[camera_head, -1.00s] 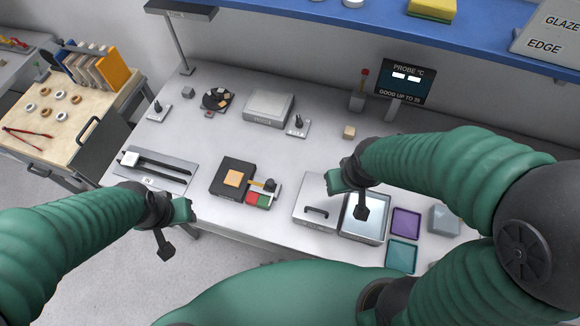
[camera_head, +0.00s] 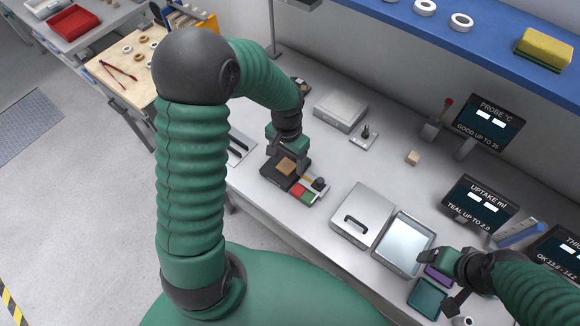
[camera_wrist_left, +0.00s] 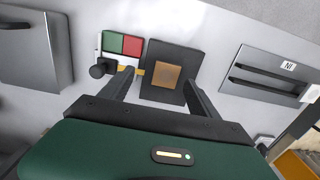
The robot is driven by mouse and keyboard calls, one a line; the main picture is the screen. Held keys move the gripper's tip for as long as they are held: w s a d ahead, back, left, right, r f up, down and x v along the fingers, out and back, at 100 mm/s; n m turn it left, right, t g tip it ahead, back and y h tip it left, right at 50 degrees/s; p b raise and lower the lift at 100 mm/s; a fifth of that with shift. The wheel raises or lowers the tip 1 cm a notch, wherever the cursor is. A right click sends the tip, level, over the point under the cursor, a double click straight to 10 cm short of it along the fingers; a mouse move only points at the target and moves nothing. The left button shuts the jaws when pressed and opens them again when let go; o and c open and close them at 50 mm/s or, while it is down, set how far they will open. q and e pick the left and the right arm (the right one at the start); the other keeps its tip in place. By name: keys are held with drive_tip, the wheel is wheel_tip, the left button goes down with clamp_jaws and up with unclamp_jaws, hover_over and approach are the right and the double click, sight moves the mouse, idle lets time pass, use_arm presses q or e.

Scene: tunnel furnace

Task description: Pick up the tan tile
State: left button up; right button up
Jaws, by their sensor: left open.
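The tan tile (camera_head: 287,166) is a small square block lying on a black square plate (camera_head: 271,174) on the grey bench. In the left wrist view the tile (camera_wrist_left: 166,75) shows between the two fingers, on the black plate (camera_wrist_left: 172,53). My left gripper (camera_head: 284,157) is over the tile with its fingers pointing down. In the left wrist view its fingers (camera_wrist_left: 157,92) are apart with nothing held. I cannot tell the exact height of the fingertips above the tile. My right gripper (camera_head: 440,256) is near the silver tray at lower right; its jaws are not clear.
A red and green panel with a black knob (camera_head: 319,184) adjoins the plate. A lidded box (camera_head: 363,212), a silver tray (camera_head: 402,245) and a teal tray (camera_head: 427,298) stand to the right. A slotted fixture (camera_wrist_left: 273,75) lies on the plate's other side. A blue shelf (camera_head: 480,42) overhangs the back.

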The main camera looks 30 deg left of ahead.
sight(284, 168)
use_arm(q)
drive_tip(key=f, duration=0.2)
drive_tip(key=a+f, duration=0.2)
drive_tip(key=f, duration=0.1)
drive_tip(key=shift+w+a+f+p, duration=0.15)
drive_tip(key=shift+w+f+p, duration=0.05)
drive_tip(key=shift+f+p, duration=0.1)
drive_tip(key=shift+s+d, duration=0.1)
drive_tip(key=shift+d, duration=0.2)
drive_tip(key=shift+d+r, duration=0.1)
drive_tip(key=shift+d, duration=0.1)
drive_tip(key=shift+c, duration=0.5)
drive_tip(key=shift+d, duration=0.2)
drive_tip(key=c, duration=0.5)
drive_tip(key=shift+c, duration=1.2)
drive_tip(key=shift+a, duration=0.45)
clamp_jaws()
drive_tip(key=shift+d, duration=0.1)
use_arm(e)
drive_tip(key=shift+a+r, duration=0.4)
drive_tip(key=shift+a, duration=0.25)
